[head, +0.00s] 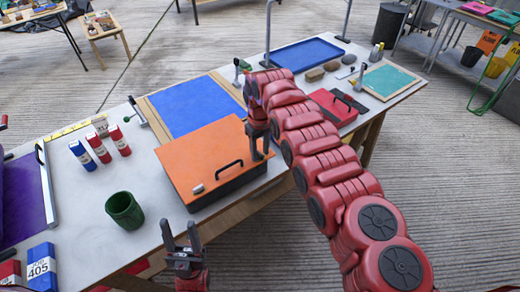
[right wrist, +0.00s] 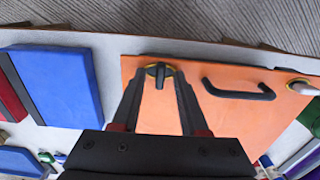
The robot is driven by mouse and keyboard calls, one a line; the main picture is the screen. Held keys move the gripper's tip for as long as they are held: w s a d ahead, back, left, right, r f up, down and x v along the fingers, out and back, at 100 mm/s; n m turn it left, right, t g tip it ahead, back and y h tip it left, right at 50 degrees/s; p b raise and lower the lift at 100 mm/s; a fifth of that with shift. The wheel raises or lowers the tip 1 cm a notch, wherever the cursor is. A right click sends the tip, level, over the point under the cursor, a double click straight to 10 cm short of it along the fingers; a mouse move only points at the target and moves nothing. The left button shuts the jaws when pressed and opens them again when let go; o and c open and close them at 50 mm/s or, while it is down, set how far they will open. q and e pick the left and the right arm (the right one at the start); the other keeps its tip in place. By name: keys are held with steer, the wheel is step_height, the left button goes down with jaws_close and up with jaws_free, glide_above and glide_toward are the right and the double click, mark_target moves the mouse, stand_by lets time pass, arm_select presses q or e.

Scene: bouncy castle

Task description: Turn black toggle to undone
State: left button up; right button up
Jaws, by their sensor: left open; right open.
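The black toggle (right wrist: 160,73) sits on a yellow ring at the edge of the orange lid (right wrist: 225,110) in the right wrist view. My right gripper (right wrist: 158,85) is open, its fingers on either side of the toggle; I cannot tell whether they touch it. In the head view my right gripper (head: 259,150) is over the right part of the orange-lidded dark box (head: 205,155) and hides the toggle. A black handle (right wrist: 237,90) and a whitish toggle (right wrist: 303,88) lie along the same lid edge. My left gripper (head: 181,237) is open and empty in front of the table.
A green cup (head: 124,210) and several red and blue boxes (head: 101,143) stand left of the orange box. A blue panel (head: 195,106) lies behind it. A red case (head: 333,106) is to the right. My right arm crosses the table's front edge.

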jaws_close()
steer(key=shift+m, duration=0.3)
stand_by(0.3)
steer(key=m+b, duration=0.1)
steer(key=m, duration=0.3)
steer(key=m+b, duration=0.2)
steer(key=m, duration=0.2)
steer(key=m+b, duration=0.3)
steer(key=m, duration=0.2)
steer(key=shift+m+b, duration=0.75)
steer(key=shift+m, duration=1.35)
